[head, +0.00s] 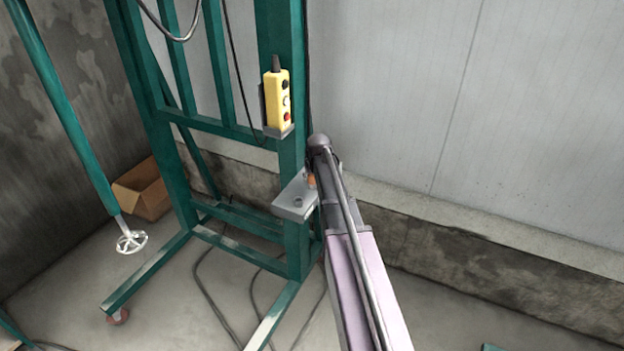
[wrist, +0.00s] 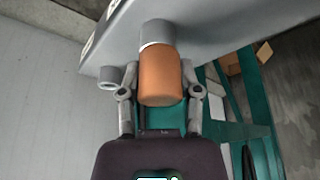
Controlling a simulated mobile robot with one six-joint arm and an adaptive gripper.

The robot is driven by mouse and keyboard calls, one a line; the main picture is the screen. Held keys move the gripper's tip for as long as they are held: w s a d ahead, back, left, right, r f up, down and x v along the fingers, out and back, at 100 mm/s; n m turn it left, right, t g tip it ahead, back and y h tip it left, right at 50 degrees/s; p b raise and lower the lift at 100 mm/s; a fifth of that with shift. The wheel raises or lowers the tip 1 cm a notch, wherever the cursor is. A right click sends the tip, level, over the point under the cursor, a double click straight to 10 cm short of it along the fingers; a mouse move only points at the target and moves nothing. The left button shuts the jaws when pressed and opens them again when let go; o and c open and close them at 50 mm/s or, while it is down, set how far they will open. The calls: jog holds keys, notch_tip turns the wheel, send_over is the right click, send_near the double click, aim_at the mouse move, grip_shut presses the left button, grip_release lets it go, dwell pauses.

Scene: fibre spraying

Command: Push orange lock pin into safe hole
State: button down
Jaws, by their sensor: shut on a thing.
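The orange lock pin (wrist: 160,77) is in the middle of the wrist view, with a pale collar at its far end against a grey metal bracket (wrist: 205,28). My gripper (wrist: 160,92) is shut on the pin, one finger on each side of it. In the head view the bracket (head: 295,196) sticks out from the green frame post, and a small hole shows in its top plate. A bit of the orange pin (head: 311,181) shows beside my gripper (head: 314,172). I cannot tell which hole the pin faces; its far end is hidden.
A green steel frame (head: 293,230) on wheels stands against the grey wall. A yellow pendant control (head: 278,98) sits on a holder above the bracket. A cardboard box (head: 143,190) stands in the corner. Cables (head: 207,290) lie on the floor. The floor at right is mostly clear.

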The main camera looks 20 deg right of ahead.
jog(key=shift+r, duration=0.1)
dwell(0.3)
notch_tip(320, 180, up, 3)
jog(key=p, duration=0.3)
jog(key=s+a+r+p, duration=0.1)
jog(key=s+a, duration=0.1)
jog(key=s, duration=0.5)
jog(key=s+a+p, duration=0.1)
jog(key=s+a, duration=0.1)
jog(key=s, duration=0.6)
jog(key=shift+s+a+r, duration=0.15)
jog(key=shift+a+r, duration=0.25)
